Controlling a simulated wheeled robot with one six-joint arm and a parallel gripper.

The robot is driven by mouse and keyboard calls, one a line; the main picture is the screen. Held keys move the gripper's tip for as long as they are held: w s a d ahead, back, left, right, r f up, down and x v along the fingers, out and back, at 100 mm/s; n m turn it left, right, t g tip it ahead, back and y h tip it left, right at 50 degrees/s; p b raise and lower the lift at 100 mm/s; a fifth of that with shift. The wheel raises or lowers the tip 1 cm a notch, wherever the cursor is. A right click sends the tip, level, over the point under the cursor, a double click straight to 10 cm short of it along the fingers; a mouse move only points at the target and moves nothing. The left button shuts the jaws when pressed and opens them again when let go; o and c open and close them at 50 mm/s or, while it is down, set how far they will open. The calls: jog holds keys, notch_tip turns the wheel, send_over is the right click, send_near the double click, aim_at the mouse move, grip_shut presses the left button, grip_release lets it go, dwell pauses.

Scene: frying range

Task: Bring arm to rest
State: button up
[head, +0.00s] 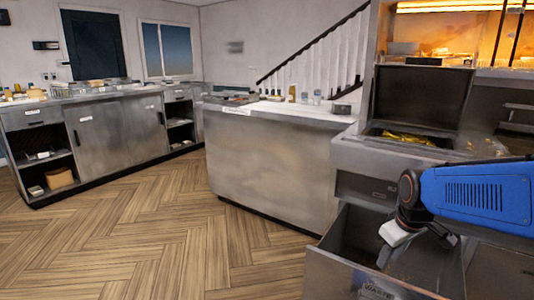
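My arm comes in from the right edge, with a blue link and a dark joint. My gripper (408,234) hangs at its end, over an open metal drawer (340,270) at the lower right. A small pale, blocky part shows at the gripper's tip; I cannot tell whether it is a finger or a held item. The drawer front (375,290) bears a label that seems to read "WASTE". The drawer's inside is dark and partly hidden by the arm.
A fryer station (400,150) with a raised dark lid (422,95) and yellow contents stands behind the arm. A steel counter (270,165) stands in the middle, and a longer cabinet row (115,130) at the left. The wooden floor (150,240) is clear.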

jog(key=s+a+r+m, duration=0.1)
jog(key=s+a+m, duration=0.1)
jog(key=s, duration=0.6)
jog(key=s+a+m+t, duration=0.1)
jog(key=s+a+m, duration=0.1)
jog(key=s, duration=0.7)
jog(key=shift+r+m+t, duration=0.3)
jog(key=shift+r, duration=0.1)
jog(key=shift+s, duration=0.1)
